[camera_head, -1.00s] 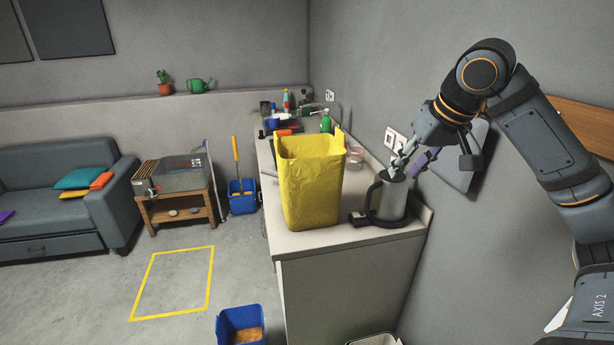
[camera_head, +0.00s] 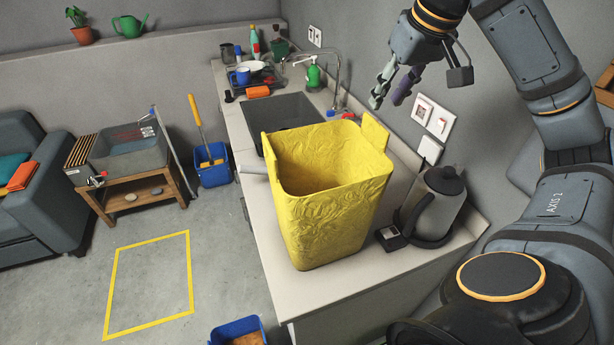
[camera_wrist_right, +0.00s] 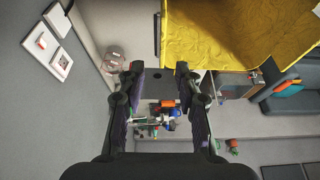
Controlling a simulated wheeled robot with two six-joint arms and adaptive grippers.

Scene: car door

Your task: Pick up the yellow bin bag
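The yellow bin bag (camera_head: 333,220) stands upright and open-topped on the near end of the counter. A raised yellow flap shows at its right rim. My right gripper (camera_head: 389,98) is raised behind and above the bag's right rim, near the wall, apart from the bag. In the right wrist view the bag (camera_wrist_right: 230,38) fills the upper right, and the right gripper's two fingers (camera_wrist_right: 160,70) are spread with nothing between them. My left gripper is in none of the views.
A kettle (camera_head: 436,204) on a dark base stands close to the bag's right. A sink (camera_head: 284,112) with a tap lies behind the bag, with dishes and bottles beyond. Wall sockets (camera_head: 432,117) are at the right. The floor left of the counter is free around a yellow outline (camera_head: 190,270).

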